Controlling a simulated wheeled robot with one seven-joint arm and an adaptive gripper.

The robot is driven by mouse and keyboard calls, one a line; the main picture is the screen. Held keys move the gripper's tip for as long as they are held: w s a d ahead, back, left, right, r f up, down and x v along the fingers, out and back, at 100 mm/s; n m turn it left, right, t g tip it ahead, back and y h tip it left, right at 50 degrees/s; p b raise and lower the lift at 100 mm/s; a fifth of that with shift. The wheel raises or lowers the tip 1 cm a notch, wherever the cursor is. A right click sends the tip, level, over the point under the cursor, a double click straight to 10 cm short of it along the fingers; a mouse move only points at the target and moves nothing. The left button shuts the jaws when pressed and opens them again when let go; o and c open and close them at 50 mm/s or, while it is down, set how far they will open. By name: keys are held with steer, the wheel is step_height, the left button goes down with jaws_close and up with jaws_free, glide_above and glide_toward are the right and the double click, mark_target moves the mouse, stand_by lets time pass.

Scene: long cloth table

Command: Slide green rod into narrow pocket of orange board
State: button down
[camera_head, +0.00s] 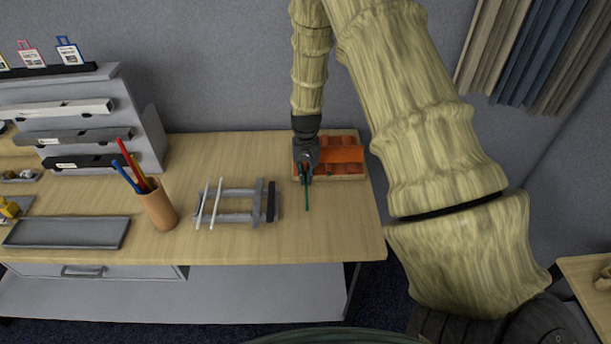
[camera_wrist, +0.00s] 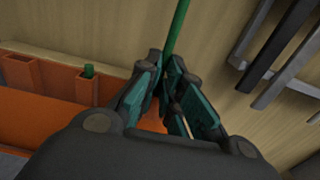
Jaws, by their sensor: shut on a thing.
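My gripper (camera_head: 305,178) is shut on a thin green rod (camera_head: 307,200) at the front left edge of the orange board (camera_head: 347,156). In the wrist view the rod (camera_wrist: 178,32) runs away from the fingertips (camera_wrist: 167,66) over the table; its other end is hidden by the gripper. The orange board (camera_wrist: 40,112) lies left of and beneath the gripper, with small raised pockets along one edge. A short green stub (camera_wrist: 88,71) stands in one pocket (camera_wrist: 87,90). I cannot tell whether the held rod touches the board.
A grey rack (camera_head: 238,216) with white rods and a dark bar stands left of the board. A cup (camera_head: 157,206) of coloured pencils, an empty grey tray (camera_head: 66,233) and a stepped shelf (camera_head: 150,140) are further left. Bare table (camera_head: 335,230) lies in front of the board.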

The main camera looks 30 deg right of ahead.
mark_target(306, 177)
steer(key=c, duration=1.5)
jaws_free()
steer(key=shift+r, duration=0.1)
step_height(306, 177, up, 12)
steer(key=shift+w, duration=0.1)
